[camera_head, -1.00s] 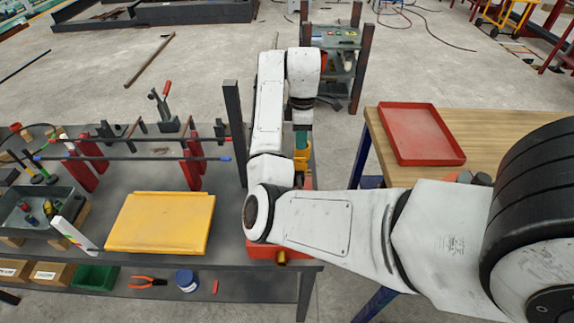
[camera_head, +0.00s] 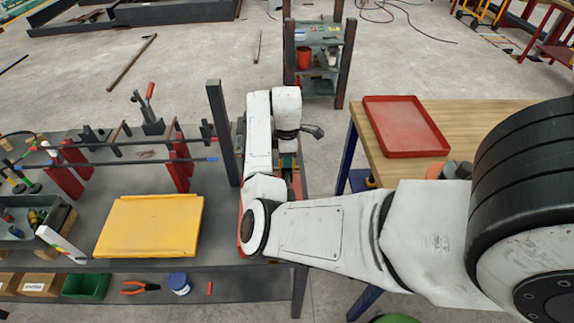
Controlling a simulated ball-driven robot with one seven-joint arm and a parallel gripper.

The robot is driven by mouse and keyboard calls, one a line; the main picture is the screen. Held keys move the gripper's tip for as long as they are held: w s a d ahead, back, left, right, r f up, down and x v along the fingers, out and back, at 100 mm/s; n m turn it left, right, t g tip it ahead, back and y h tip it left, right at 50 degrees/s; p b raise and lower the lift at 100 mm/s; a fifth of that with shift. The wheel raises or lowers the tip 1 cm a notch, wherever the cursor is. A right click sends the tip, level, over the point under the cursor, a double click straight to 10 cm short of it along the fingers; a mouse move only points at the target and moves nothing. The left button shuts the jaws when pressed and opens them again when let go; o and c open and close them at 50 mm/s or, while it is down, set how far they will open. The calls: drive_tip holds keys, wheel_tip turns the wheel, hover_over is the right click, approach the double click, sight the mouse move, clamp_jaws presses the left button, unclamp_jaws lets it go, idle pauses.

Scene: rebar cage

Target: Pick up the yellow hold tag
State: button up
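I cannot make out the yellow hold tag for certain. Small coloured items lie on top of the dark cart (camera_head: 318,34) at the back, too small to identify. A large flat yellow panel (camera_head: 150,226) lies on the grey bench (camera_head: 232,218), left of my arm. My gripper (camera_head: 314,131) shows as a small dark shape at the end of my white arm, pointing right, over the gap between the two benches. Its fingers are too small to tell open from shut, and I see nothing held in it. My arm partly hides what lies below it.
A dark upright post (camera_head: 223,135) stands close left of my arm. A red tray (camera_head: 404,127) sits on the wooden bench (camera_head: 480,112) at right. Red stands (camera_head: 180,160) hold dark bars on the grey bench. Open floor lies between the benches and the cart.

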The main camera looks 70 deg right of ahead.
drive_tip(key=shift+c, duration=0.2)
clamp_jaws()
drive_tip(key=shift+r, duration=0.1)
